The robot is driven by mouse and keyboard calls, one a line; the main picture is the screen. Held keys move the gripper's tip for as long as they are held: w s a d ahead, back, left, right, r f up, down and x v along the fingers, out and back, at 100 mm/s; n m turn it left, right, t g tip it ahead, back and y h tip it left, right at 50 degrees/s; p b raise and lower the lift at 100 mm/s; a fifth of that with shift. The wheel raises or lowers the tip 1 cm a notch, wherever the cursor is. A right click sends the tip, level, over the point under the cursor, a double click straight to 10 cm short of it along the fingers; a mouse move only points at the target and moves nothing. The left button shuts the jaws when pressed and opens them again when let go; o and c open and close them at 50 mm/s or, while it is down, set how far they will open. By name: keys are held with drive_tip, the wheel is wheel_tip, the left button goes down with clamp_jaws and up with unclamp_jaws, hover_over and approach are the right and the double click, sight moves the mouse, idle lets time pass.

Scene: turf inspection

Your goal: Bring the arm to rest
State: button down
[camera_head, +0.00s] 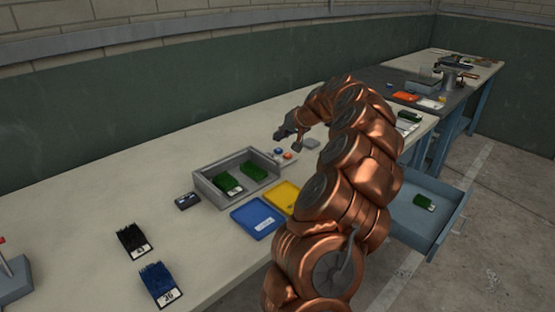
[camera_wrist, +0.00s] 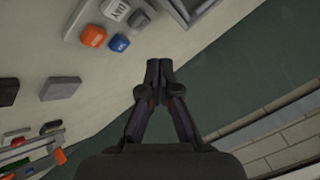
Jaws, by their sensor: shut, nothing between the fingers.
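My arm, copper-coloured, rises at the centre right of the head view and bends over the bench (camera_head: 95,222). My gripper (camera_head: 291,139) is raised above the bench, behind the small button panel and to the right of the grey box. In the wrist view my gripper (camera_wrist: 159,66) has its fingertips together with nothing between them. Behind the fingers the wrist view shows the bench top and the green wall.
A grey box (camera_head: 212,191) holds green turf pieces. Blue (camera_head: 257,217) and yellow (camera_head: 282,196) trays lie before it. Black (camera_head: 131,239) and blue (camera_head: 158,283) turf samples lie at left. An open drawer (camera_head: 408,219) juts out right. Orange and blue buttons (camera_wrist: 93,36) sit nearby.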

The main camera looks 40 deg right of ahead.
idle(0.4)
drive_tip(key=a+r+n+g+y+p, duration=0.1)
drive_tip(key=a+r+n+y, duration=0.15)
drive_tip(key=a, duration=1.05)
drive_tip(key=a+r+n+g+y+p, duration=0.1)
drive_tip(key=a+r+n+g, duration=0.2)
drive_tip(key=a, duration=1.1)
drive_tip(key=s+a+r+n+g+p, duration=0.2)
drive_tip(key=s+a, duration=0.9)
drive_tip(key=a, duration=0.3)
drive_tip(key=s+a+f+g+h+p, duration=0.1)
drive_tip(key=s+f+g+h, duration=0.1)
drive_tip(key=s, duration=1.1)
drive_tip(key=s+a+f+g+h+p, duration=0.1)
drive_tip(key=s+a+f+g+h, duration=0.1)
drive_tip(key=s, duration=1.2)
drive_tip(key=shift+f+n+g+p, duration=0.4)
drive_tip(key=shift+f+g, duration=0.1)
drive_tip(key=shift+f, duration=0.35)
drive_tip(key=shift+s, duration=0.1)
